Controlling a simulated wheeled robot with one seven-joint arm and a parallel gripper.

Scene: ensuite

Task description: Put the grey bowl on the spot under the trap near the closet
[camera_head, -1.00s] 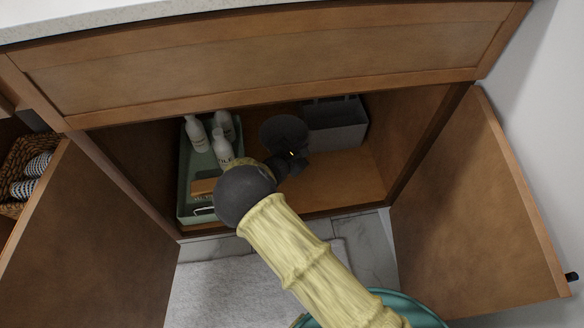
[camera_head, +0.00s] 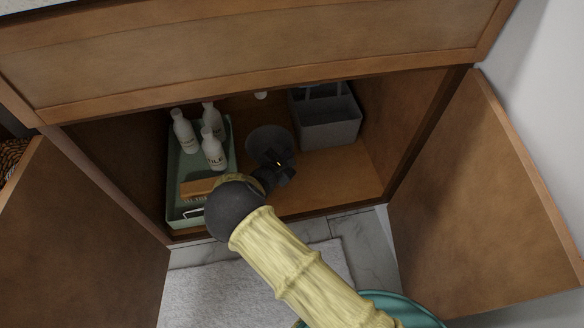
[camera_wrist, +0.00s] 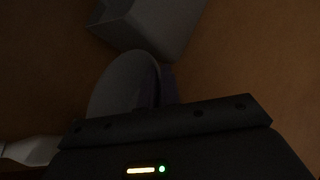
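The grey bowl (camera_head: 268,140) is inside the open cabinet under the counter, between the green tray and the grey caddy. A small white piece, likely the trap's lower end (camera_head: 261,95), shows above and behind it. My gripper (camera_head: 274,160) reaches in from the front and meets the bowl's near side. In the wrist view the bowl (camera_wrist: 122,84) rises just beyond the dark gripper body, its rim near the caddy. My gripper appears shut on the bowl's rim, though the fingertips are mostly hidden. I cannot tell if the bowl touches the floor.
The green tray (camera_head: 186,213) with white bottles (camera_head: 213,152) stands left of the bowl. The grey caddy (camera_head: 328,124) stands behind right. Cabinet floor (camera_head: 335,183) is clear at front right. Open doors flank the opening, left (camera_head: 85,235) and right (camera_head: 480,190).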

